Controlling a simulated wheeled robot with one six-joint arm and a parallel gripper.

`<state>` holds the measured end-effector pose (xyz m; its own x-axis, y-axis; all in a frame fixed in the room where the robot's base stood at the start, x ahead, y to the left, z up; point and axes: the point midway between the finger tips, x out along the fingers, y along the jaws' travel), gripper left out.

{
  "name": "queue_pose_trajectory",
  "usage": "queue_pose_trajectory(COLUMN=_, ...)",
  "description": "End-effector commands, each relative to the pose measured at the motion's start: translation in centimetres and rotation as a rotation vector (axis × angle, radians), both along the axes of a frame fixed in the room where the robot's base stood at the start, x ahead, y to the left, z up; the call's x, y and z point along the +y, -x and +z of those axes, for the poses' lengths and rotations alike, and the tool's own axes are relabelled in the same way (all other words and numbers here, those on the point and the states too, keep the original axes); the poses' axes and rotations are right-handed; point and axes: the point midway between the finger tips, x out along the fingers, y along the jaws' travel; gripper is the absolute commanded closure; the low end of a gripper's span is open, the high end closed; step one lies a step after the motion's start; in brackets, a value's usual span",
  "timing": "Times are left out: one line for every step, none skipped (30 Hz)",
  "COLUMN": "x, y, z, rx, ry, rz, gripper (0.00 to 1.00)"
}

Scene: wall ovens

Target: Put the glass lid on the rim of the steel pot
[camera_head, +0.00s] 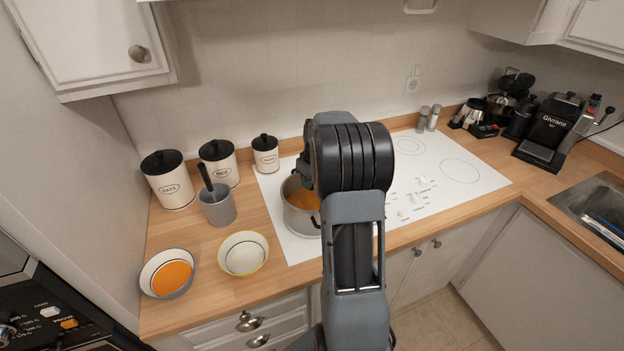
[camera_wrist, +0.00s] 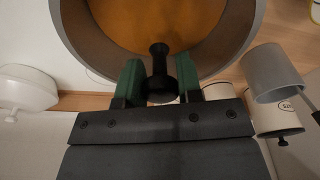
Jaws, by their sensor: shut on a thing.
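The steel pot (camera_head: 299,221) stands on the left end of the white cooktop, with orange contents in it. In the wrist view the pot's wall (camera_wrist: 72,38) curves around the orange contents. My gripper (camera_wrist: 160,82) has its two green fingers on either side of a black knob (camera_wrist: 158,58), the glass lid's handle, and is shut on it. The knob shows in front of the pot's opening. The clear glass is hardly visible, so I cannot tell whether it touches the rim. In the head view my arm hides the lid and part of the pot.
Left of the pot are a grey utensil cup (camera_head: 218,207), labelled canisters (camera_head: 168,185), a yellow-rimmed bowl (camera_head: 243,254) and a bowl with orange contents (camera_head: 167,274). The white cooktop (camera_head: 470,190) is clear to the right. Shakers (camera_head: 428,118) and a coffee machine (camera_head: 550,130) stand farther right.

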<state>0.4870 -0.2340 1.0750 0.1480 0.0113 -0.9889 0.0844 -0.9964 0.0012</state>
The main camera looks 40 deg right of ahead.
Motion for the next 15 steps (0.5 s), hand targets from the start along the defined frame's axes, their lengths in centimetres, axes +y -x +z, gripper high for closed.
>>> queue_pose_trajectory(x=-0.01, y=-0.01, z=0.05, rx=-0.001, ry=0.001, rz=0.0, gripper=0.96)
queue_pose_trajectory(x=-0.01, y=-0.01, z=0.03, rx=-0.001, ry=0.001, rz=0.0, gripper=0.96)
queue_pose_trajectory(x=-0.01, y=-0.01, z=-0.05, rx=-0.001, ry=0.001, rz=0.0, gripper=0.96)
queue_pose_trajectory(x=-0.01, y=0.0, z=-0.14, rx=-0.001, ry=0.001, rz=0.0, gripper=0.96)
queue_pose_trajectory(x=-0.01, y=0.0, z=-0.25, rx=-0.001, ry=0.001, rz=0.0, gripper=0.96)
queue_pose_trajectory(x=-0.01, y=0.0, z=-0.39, rx=-0.001, ry=0.001, rz=0.0, gripper=0.96)
queue_pose_trajectory(x=0.0, y=0.01, z=-0.27, rx=0.0, ry=0.0, rz=0.0, gripper=0.64)
queue_pose_trajectory(x=0.0, y=0.01, z=-0.25, rx=0.0, ry=0.0, rz=0.0, gripper=0.61)
queue_pose_trajectory(x=0.0, y=0.01, z=-0.24, rx=0.0, ry=0.0, rz=0.0, gripper=0.57)
queue_pose_trajectory(x=0.0, y=0.01, z=-0.24, rx=0.0, ry=0.0, rz=0.0, gripper=0.55)
queue_pose_trajectory(x=0.0, y=0.01, z=-0.24, rx=0.0, ry=0.0, rz=0.0, gripper=0.52)
queue_pose_trajectory(x=0.0, y=0.02, z=-0.23, rx=0.0, ry=0.0, rz=0.0, gripper=0.48)
queue_pose_trajectory(x=0.0, y=0.02, z=-0.23, rx=0.0, ry=0.0, rz=0.0, gripper=0.45)
queue_pose_trajectory(x=0.0, y=0.02, z=-0.23, rx=0.0, ry=0.0, rz=0.0, gripper=0.42)
queue_pose_trajectory(x=0.0, y=0.02, z=-0.23, rx=0.0, ry=0.0, rz=0.0, gripper=0.41)
